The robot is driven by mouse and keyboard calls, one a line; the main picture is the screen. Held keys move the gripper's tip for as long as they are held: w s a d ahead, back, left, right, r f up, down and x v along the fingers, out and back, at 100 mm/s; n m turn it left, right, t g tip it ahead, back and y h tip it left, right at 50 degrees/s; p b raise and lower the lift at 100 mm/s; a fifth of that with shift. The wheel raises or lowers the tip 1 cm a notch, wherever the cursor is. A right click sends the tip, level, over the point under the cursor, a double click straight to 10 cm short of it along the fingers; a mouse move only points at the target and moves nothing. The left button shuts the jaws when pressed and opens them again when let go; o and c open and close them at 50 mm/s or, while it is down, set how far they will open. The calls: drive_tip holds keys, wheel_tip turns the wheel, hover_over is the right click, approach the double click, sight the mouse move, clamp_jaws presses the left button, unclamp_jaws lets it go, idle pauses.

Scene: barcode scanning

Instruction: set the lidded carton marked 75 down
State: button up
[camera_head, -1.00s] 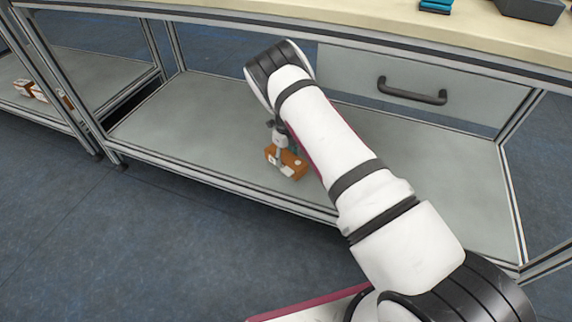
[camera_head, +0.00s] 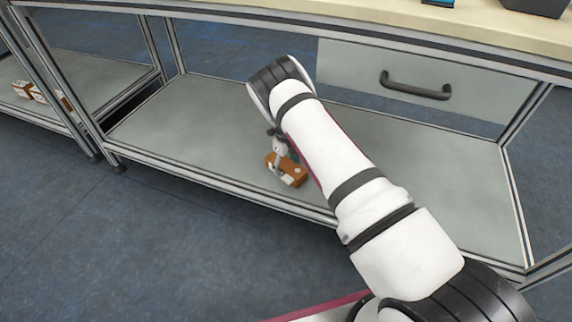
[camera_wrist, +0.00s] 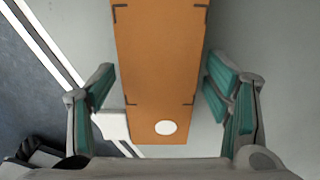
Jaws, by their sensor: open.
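The carton (camera_head: 291,172) is a small brown-orange box on the grey lower shelf (camera_head: 220,120) of the workbench, near its front edge. In the wrist view the carton (camera_wrist: 160,60) runs lengthwise between the fingers, with dark corner marks and a white round spot. A white tab or label shows at its left side. No number is readable. My gripper (camera_wrist: 160,105) is open, with green-padded fingers on either side of the carton and visible gaps to it. In the head view my gripper (camera_head: 279,160) is small and partly hidden.
A drawer (camera_head: 420,82) with a dark handle hangs above the shelf at the right. Brown and white boxes (camera_head: 28,90) lie on another shelf at far left. The shelf around the carton is clear. The metal front rail (camera_head: 230,187) is close to it.

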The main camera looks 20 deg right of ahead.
sight(286, 164)
drive_tip(key=shift+r, duration=0.1)
wheel_tip(286, 164, up, 8)
drive_tip(key=p, duration=0.3)
drive_tip(key=shift+f+p, duration=0.2)
drive_tip(key=shift+p, duration=0.1)
